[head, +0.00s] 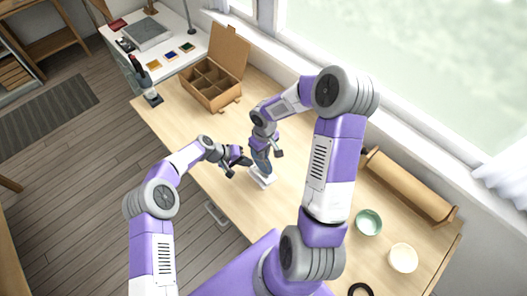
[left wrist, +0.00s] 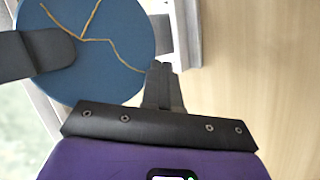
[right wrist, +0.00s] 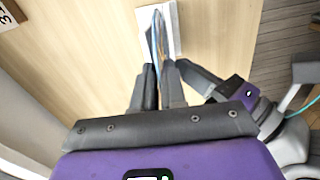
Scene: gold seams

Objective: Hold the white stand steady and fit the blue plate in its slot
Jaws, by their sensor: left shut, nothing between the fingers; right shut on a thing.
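The blue plate (left wrist: 105,65) with gold seams faces the left wrist view. My right gripper (right wrist: 160,72) is shut on it; one dark finger crosses its face in the left wrist view. In the head view the plate (head: 262,160) stands upright at the white stand (head: 263,180). The stand (right wrist: 173,28) shows beside and behind the plate's edge in the right wrist view. Whether the plate sits in the slot is hidden. My left gripper (left wrist: 162,85) is shut and empty, close to the plate's lower edge and the stand; contact is unclear.
An open cardboard box (head: 213,85) with dividers stands farther back on the wooden table. Bare tabletop surrounds the stand.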

